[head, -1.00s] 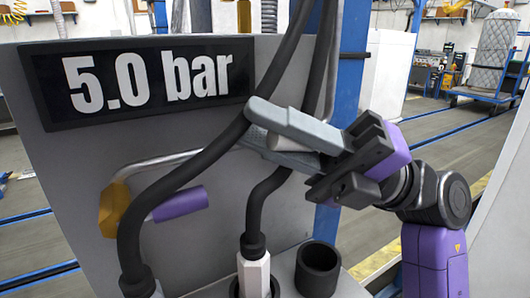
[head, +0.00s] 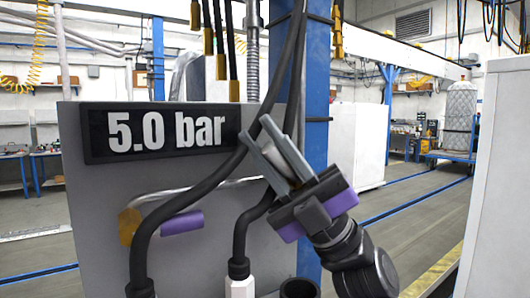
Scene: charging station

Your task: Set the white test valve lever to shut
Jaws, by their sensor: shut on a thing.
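My gripper (head: 256,133) is in front of the right part of the grey panel (head: 105,215), its fingers pointing up and to the left. The fingers are shut on a short whitish piece (head: 287,156), which looks like the grip of the white test valve lever. Most of that piece and its pivot are hidden behind the fingers and a black hose, so I cannot tell the lever's exact angle. A second lever with a purple grip (head: 182,223) stands to the left, apart from my gripper.
A sign (head: 160,131) on the panel reads "5.0 bar". Thick black hoses (head: 185,197) run across the panel front, one passing close to my fingers. A black round holder (head: 299,289) sits below. A blue post (head: 314,110) stands behind.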

